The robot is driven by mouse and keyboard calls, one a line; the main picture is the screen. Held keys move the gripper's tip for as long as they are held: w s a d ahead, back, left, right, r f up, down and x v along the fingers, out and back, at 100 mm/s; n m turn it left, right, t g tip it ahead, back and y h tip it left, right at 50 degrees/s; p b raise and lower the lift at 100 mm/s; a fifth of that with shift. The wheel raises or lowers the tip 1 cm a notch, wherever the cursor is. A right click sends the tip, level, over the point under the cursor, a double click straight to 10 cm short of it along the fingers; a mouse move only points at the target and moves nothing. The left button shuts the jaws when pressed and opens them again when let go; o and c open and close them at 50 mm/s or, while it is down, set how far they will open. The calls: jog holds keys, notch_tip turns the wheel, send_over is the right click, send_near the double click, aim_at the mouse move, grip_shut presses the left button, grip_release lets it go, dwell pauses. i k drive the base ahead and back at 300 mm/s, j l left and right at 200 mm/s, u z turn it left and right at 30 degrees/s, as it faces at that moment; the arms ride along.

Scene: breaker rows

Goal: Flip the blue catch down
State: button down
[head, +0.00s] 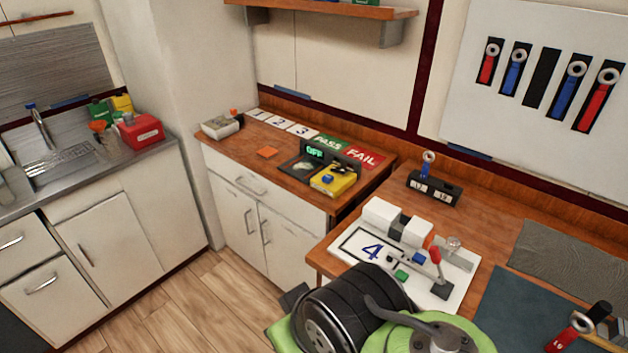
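Several blue parts are in the head view, and I cannot tell which one is the catch. A blue lever with a grey ring on top (427,164) stands upright on a black base (440,194) on the right-hand bench. A small blue block (418,259) sits on the white board marked 4 (350,254), beside a red-knobbed lever (435,258). The white wall panel (545,30) holds two blue ringed pieces, one left (514,72) and one right (568,90) of an empty-looking black slot. My gripper is not in view; green and black parts of my arm fill the bottom middle.
Red ringed pieces (489,63) flank the blue ones on the panel. A red and black item (575,328) lies at the lower right by a dark mat (515,310). A yellow box with a blue button (335,181) stands on the left bench. Floor (190,300) is clear at left.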

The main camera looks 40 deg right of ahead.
aim_at(419, 258)
jog(key=k+z, duration=0.1)
jog(key=z, duration=0.3)
jog(key=l+z, duration=0.15)
jog(key=z, duration=0.25)
jog(key=k+l+z, duration=0.1)
jog(key=z, duration=0.25)
jog(key=l+z, duration=0.15)
jog(key=z, duration=0.25)
jog(key=i+j+u, duration=0.15)
jog(key=j+u, duration=0.2)
jog(key=i+j+u, duration=0.15)
jog(key=j+u, duration=0.2)
jog(key=i+j+u, duration=0.2)
jog(key=u, duration=0.2)
jog(key=j, duration=0.1)
